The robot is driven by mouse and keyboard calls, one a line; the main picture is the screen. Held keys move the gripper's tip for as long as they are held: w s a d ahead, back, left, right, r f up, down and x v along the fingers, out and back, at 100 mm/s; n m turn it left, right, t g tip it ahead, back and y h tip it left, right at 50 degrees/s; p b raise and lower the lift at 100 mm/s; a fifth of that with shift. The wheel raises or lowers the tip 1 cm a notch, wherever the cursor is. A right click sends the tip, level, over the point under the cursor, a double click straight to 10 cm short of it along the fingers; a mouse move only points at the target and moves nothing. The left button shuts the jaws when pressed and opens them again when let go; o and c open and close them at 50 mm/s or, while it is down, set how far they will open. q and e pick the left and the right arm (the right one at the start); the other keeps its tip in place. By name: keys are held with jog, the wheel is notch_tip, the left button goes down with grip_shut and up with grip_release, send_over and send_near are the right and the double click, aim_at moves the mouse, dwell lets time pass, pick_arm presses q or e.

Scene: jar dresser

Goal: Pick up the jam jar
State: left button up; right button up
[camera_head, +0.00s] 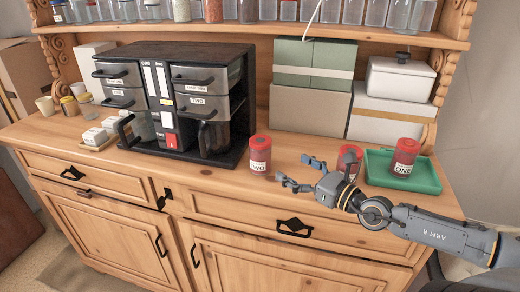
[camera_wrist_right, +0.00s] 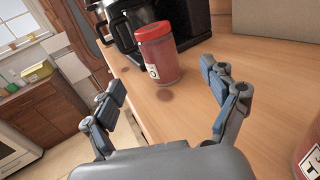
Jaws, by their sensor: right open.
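A red jam jar (camera_head: 260,155) with a white label stands upright on the dresser top, just right of the coffee machine unit. A second red jar (camera_head: 348,160) stands further right, partly hidden behind my right gripper. A third red jar (camera_head: 404,157) stands on the green tray (camera_head: 432,181). My right gripper (camera_head: 301,172) is open and empty, its fingers pointing left toward the first jar, apart from it. In the right wrist view that jar (camera_wrist_right: 157,56) is upright beyond the open fingertips (camera_wrist_right: 166,88). Another jar (camera_wrist_right: 311,152) is cut off at that view's right edge. My left gripper is out of view.
The black unit (camera_head: 170,98) with drawers and a coffee pot stands close left of the first jar. Green and brown boxes (camera_head: 310,108) and white boxes (camera_head: 398,80) stand behind. A shelf (camera_head: 300,32) of jars overhangs.

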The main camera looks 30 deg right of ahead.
aim_at(269, 156)
jog(key=shift+x, duration=1.25)
jog(key=x, duration=0.2)
jog(key=shift+w+p, duration=0.35)
jog(key=shift+w+a, duration=0.1)
jog(key=shift+w, duration=0.35)
jog(key=shift+w+a+f, duration=0.1)
jog(key=shift+w, duration=0.2)
jog(key=shift+w+a+r+p, duration=0.25)
jog(key=shift+w+p, duration=0.2)
jog(key=shift+p, duration=0.3)
jog(key=p+x, duration=0.1)
jog(key=x, duration=0.1)
jog(key=shift+w+a+f+p, duration=0.1)
jog(key=shift+w+a+p, duration=0.05)
jog(key=shift+w+p, duration=0.2)
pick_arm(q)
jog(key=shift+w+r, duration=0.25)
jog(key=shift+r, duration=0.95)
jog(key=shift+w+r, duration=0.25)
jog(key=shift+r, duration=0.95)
pick_arm(e)
jog(key=shift+w+a+f, duration=0.15)
jog(key=shift+w+f, duration=0.05)
jog(key=shift+w, duration=0.4)
jog(key=shift+r, duration=0.1)
jog(key=c, duration=1.6)
